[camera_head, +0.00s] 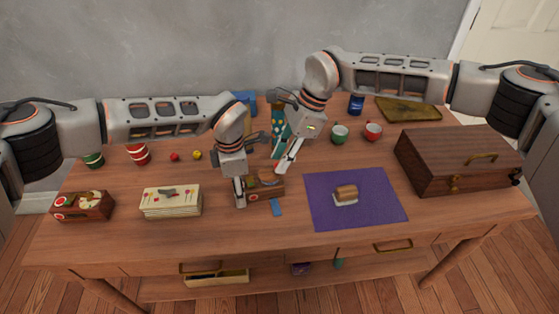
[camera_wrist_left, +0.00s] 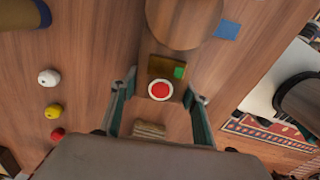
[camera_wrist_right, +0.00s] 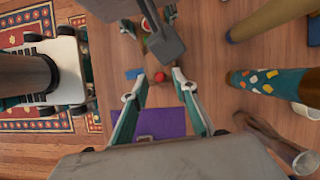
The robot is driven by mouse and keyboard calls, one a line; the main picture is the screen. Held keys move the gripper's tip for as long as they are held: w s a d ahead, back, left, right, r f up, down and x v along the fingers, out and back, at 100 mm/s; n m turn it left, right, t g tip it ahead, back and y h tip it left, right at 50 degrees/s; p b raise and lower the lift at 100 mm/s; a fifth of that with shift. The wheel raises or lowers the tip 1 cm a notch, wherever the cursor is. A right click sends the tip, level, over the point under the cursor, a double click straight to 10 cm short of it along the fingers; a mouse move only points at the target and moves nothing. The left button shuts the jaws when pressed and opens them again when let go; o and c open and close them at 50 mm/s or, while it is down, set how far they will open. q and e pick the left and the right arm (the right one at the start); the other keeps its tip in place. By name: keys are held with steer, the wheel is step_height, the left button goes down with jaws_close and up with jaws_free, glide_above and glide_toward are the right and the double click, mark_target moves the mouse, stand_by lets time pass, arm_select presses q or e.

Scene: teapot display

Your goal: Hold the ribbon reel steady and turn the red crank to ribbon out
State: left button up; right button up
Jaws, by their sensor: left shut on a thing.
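The ribbon reel (camera_head: 266,186) is a small brown wooden piece near the table's middle, with a blue ribbon end (camera_head: 276,207) in front of it. My left gripper (camera_head: 240,200) is shut on its left end. The left wrist view shows a red disc with a white rim (camera_wrist_left: 160,90) between the fingers and a round wooden part (camera_wrist_left: 185,18) beyond. My right gripper (camera_head: 284,166) is above the reel's right side, tilted down. In the right wrist view, its fingers (camera_wrist_right: 160,98) are open and empty, with the red crank knob (camera_wrist_right: 160,77) just beyond them.
A purple mat (camera_head: 320,215) with a small brown block (camera_head: 346,193) lies right of the reel. A cream decorated box (camera_head: 171,202) stands left. A large wooden case (camera_head: 455,160) fills the right side. A patterned teal item (camera_head: 278,130) stands behind my right gripper.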

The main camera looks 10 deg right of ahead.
steer(key=v, duration=1)
steer(key=shift+d+r, duration=0.2)
arm_select(q)
steer(key=o, duration=1.5)
steer(key=shift+r, duration=0.1)
